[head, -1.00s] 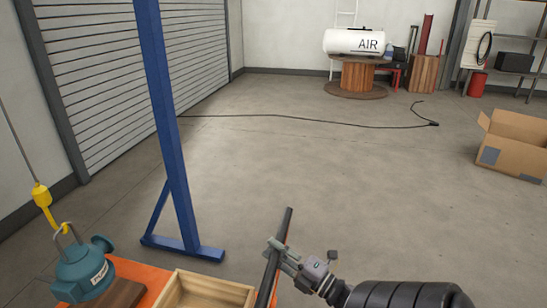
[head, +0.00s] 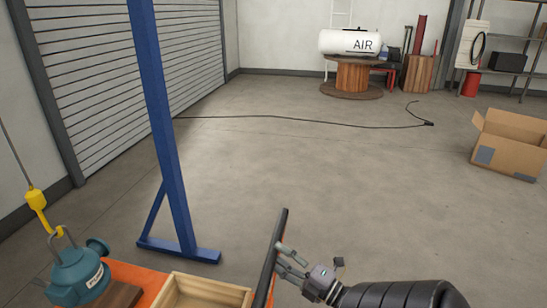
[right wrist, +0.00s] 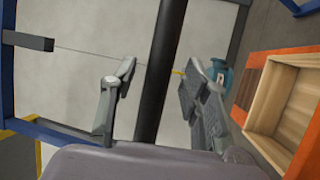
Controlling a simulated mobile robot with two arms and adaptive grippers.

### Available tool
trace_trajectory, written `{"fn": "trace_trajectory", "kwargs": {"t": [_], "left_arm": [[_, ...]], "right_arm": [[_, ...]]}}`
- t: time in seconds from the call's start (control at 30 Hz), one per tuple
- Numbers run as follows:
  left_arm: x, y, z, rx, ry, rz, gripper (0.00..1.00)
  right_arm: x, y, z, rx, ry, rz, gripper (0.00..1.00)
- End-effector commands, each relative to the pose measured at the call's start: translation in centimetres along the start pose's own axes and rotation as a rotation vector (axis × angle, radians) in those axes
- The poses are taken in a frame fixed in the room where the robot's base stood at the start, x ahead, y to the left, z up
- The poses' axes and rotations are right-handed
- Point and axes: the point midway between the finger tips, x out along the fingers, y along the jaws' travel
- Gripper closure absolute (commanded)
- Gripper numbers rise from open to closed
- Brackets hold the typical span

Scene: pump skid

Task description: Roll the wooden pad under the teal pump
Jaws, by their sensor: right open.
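The teal pump (head: 78,277) hangs at the lower left under a yellow hook (head: 37,202); it also shows in the right wrist view (right wrist: 222,74). The brown wooden pad (head: 122,296) lies on an orange cart (head: 140,276), partly behind the pump. I cannot tell whether pump and pad touch. A black handle bar (head: 281,228) rises at the cart's right end. My right gripper (head: 279,257) is open at this bar; in the right wrist view the bar passes between its spread fingers (right wrist: 160,76). My left gripper is not in view.
An open wooden box (head: 205,290) sits on the cart between pad and bar. A blue post (head: 165,130) with a foot stands just behind the cart. A cable (head: 290,118) crosses the floor farther off. A cardboard box (head: 508,145) is at the right. The middle floor is clear.

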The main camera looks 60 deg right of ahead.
Motion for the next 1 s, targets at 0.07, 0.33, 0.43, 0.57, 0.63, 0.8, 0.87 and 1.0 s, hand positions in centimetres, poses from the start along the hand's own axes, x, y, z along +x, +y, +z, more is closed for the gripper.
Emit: {"fn": "trace_trajectory", "kwargs": {"t": [0.07,0.33,0.43,0.57,0.63,0.8,0.87,1.0], "left_arm": [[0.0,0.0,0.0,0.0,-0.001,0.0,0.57],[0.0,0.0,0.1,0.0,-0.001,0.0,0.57],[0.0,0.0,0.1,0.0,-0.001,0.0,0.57],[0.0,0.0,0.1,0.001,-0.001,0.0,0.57],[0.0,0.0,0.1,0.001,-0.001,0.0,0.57],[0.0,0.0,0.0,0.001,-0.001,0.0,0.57],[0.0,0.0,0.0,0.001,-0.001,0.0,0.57],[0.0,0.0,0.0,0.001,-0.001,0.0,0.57]], "right_arm": [[-2.0,-0.2,0.0,0.002,-0.003,-0.004,0.57],[-7.2,-0.1,0.0,0.001,-0.002,-0.003,0.57],[-8.3,-0.1,0.0,0.001,-0.001,-0.002,0.57],[-8.9,0.0,0.0,0.0,-0.001,0.0,0.57],[-9.0,0.0,0.0,0.0,0.0,0.0,0.57],[-9.0,0.0,0.0,0.0,0.0,0.0,0.57],[-9.0,0.0,0.0,0.0,0.0,0.0,0.57],[-9.0,0.0,0.0,0.0,0.0,0.0,0.57]]}}
